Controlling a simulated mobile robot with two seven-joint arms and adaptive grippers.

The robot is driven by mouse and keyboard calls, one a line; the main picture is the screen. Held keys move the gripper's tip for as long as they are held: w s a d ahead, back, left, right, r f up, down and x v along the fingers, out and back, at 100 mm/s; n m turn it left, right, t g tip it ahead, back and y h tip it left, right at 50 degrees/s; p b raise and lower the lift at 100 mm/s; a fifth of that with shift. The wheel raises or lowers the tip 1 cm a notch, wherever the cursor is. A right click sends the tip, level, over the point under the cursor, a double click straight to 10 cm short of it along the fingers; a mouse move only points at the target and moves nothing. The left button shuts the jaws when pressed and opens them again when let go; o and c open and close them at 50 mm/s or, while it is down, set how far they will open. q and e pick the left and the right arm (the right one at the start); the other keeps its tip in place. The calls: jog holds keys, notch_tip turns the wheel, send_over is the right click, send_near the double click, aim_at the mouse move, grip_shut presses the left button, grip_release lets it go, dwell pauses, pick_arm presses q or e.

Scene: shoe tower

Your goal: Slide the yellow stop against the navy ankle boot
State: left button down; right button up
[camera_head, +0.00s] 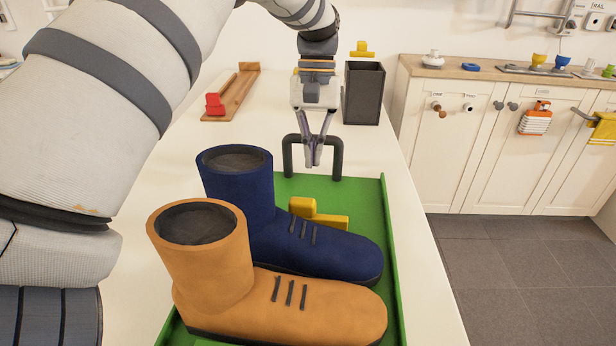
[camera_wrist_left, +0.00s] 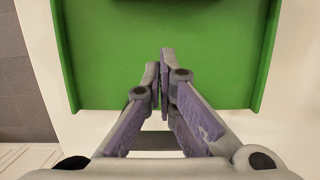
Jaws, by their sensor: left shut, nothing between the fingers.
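The navy ankle boot (camera_head: 315,247) stands upright on the green tray (camera_head: 385,225), toe pointing right. The yellow stop (camera_head: 332,221) lies on the tray just beyond the boot. The boot hides part of it, and I cannot tell whether they touch. My left gripper (camera_head: 313,163) points down above the tray's far end, beyond the stop and apart from it. Its fingers are shut and empty. In the left wrist view the fingertips (camera_wrist_left: 163,58) are over the bare green tray floor (camera_wrist_left: 215,60). My right gripper is not in view.
An orange boot (camera_head: 285,300) stands nearest on the tray. A black arched handle (camera_head: 336,158) rises at the tray's far end, close to my left gripper. A dark open box (camera_head: 363,95) and a wooden piece with a red block (camera_head: 215,105) stand farther back.

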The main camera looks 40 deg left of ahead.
aim_at(302, 215)
pick_arm(q)
jog(key=x, duration=0.3)
jog(key=shift+s+d, duration=0.15)
jog(key=shift+s, duration=0.05)
jog(key=shift+s+d+r+p, duration=0.25)
jog(key=shift+s+d+p, duration=0.5)
jog(key=shift+s, duration=0.25)
jog(key=shift+s+d+f, duration=0.1)
jog(key=shift+s+d, duration=0.1)
jog(key=shift+s, duration=0.1)
jog(key=shift+s+d+f, duration=0.1)
jog(key=shift+f, duration=0.1)
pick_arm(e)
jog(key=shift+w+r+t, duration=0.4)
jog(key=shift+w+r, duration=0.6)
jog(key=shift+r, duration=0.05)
pick_arm(q)
jog(key=shift+f, duration=0.1)
